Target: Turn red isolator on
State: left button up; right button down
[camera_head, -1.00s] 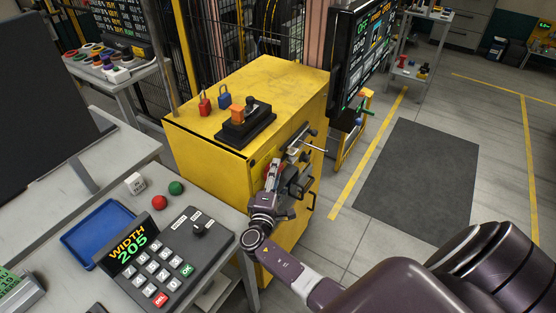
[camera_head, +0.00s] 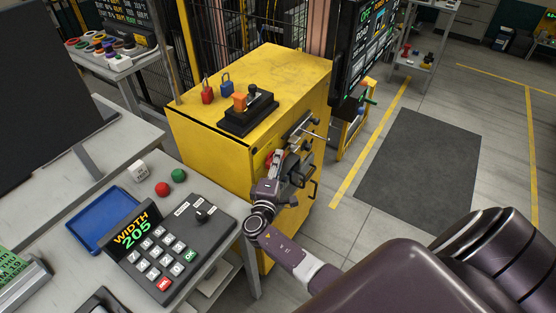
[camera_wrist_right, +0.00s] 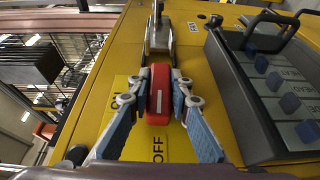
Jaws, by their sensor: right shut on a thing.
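The red isolator (camera_wrist_right: 158,92) is a red handle with a pale line along it, on a yellow plate (camera_wrist_right: 182,150) on the yellow cabinet's side. In the right wrist view the handle lies lengthwise up the picture, and the plate shows OFF below it and a partly hidden ON at left. My right gripper (camera_wrist_right: 159,78) is shut on the handle, a finger on each side. In the head view my right gripper (camera_head: 277,172) is at the cabinet face and hides most of the red isolator (camera_head: 270,158). My left gripper is not in view.
The yellow cabinet (camera_head: 225,150) carries red (camera_head: 207,92) and blue padlocks (camera_head: 227,86) and a black lever box (camera_head: 248,112) on top. A dark panel with blue knobs (camera_wrist_right: 275,82) sits right of the isolator. A keypad desk (camera_head: 175,240) stands left of my arm.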

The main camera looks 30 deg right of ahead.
jog(key=y+p, duration=0.1)
jog(key=g+y+p, duration=0.1)
jog(key=p, duration=0.1)
jog(key=r+m+g+p, duration=0.1)
jog(key=p, duration=0.1)
jog(key=shift+w+a+y, duration=0.2)
jog(key=shift+w+y, duration=0.05)
jog(key=shift+y, duration=0.15)
jog(key=shift+m+g+y+p, duration=0.3)
jog(key=shift+g+y+p, duration=0.2)
jog(key=shift+y+p, duration=0.1)
jog(key=shift+w+m+g+y, duration=0.15)
jog(key=shift+m+g+y, duration=0.25)
jog(key=shift+y, duration=0.5)
jog(key=g+y, duration=0.1)
jog(key=y, duration=0.1)
jog(key=shift+d+g+y, duration=0.1)
jog(key=shift+g+y, duration=0.2)
jog(key=m+g+y, duration=0.1)
jog(key=y, duration=0.2)
jog(key=shift+f+g+y, duration=0.15)
jog(key=shift+g+y, duration=0.15)
jog(key=shift+g, duration=0.1)
jog(key=shift+m+g+y, duration=0.4)
jog(key=shift+g+y, duration=0.1)
jog(key=shift+y, duration=0.7)
jog(key=c, duration=1.8)
grip_release()
jog(key=shift+f, duration=0.1)
jog(key=shift+o, duration=0.2)
